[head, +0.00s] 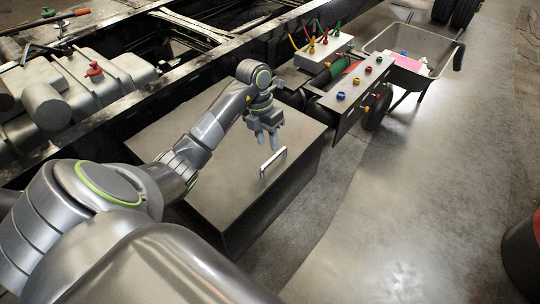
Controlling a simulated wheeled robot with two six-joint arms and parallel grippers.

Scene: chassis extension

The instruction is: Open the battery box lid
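The battery box (254,215) is a dark grey box beside the truck chassis, in the middle of the head view. Its flat lid (222,185) lies closed on top. A pale metal handle (273,162) stands up from the lid near its right edge. My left arm reaches in from the lower left across the lid. My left gripper (268,144) points down just behind the handle, with its two fingers apart and nothing seen between them. It looks clear of the handle, though the exact gap is hard to judge. My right gripper is not in view.
Chassis rails (190,72) run behind the box, with a grey tank (85,85) on the left. A panel with coloured knobs (350,100) stands behind right. A wheelbarrow (415,50) is farther back. The concrete floor (420,190) at right is open, with a dark drum (524,255) at the edge.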

